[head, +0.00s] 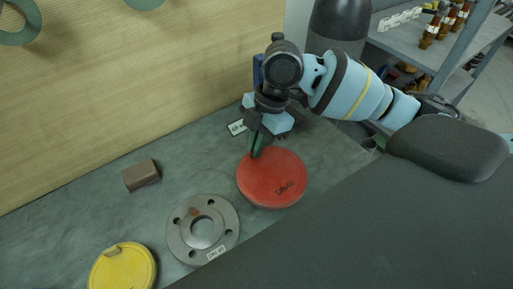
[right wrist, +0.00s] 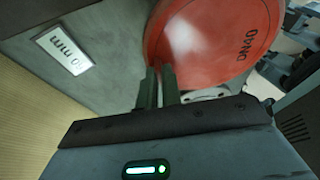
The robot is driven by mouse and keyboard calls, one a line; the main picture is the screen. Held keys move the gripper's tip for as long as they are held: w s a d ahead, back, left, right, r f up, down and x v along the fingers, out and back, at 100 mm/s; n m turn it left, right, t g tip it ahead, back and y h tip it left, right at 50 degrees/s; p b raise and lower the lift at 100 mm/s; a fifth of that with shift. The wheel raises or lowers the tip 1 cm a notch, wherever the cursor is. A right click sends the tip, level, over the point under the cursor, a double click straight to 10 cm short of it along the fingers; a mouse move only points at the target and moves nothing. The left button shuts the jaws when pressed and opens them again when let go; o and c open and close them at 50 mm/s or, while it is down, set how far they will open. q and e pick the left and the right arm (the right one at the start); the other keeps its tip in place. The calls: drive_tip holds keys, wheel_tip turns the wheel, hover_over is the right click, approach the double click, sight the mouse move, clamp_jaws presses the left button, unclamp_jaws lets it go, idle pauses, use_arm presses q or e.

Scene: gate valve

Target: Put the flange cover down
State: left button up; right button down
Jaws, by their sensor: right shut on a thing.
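The red flange cover (head: 282,185), a round disc with dark lettering, is at or just above the grey worktop, right of the middle in the head view. I cannot tell whether it touches the surface. It fills the upper right of the right wrist view (right wrist: 205,45). My right gripper (head: 256,151) is shut on the cover's far edge, its dark fingers also showing in the right wrist view (right wrist: 159,84). My left gripper is not in view.
A grey bolt-hole flange (head: 177,238) lies left of the red cover. A yellow cover (head: 122,272) and a brown block (head: 141,174) are farther left. A small label plate (head: 237,127) lies behind my gripper. A wooden wall (head: 120,90) bounds the worktop; shelves (head: 440,50) stand right.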

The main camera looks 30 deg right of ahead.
drive_tip(key=shift+f, duration=0.95)
drive_tip(key=shift+f, duration=0.15)
drive_tip(key=c, duration=1.6)
unclamp_jaws()
drive_tip(key=p+v, duration=0.1)
drive_tip(key=v, duration=1.1)
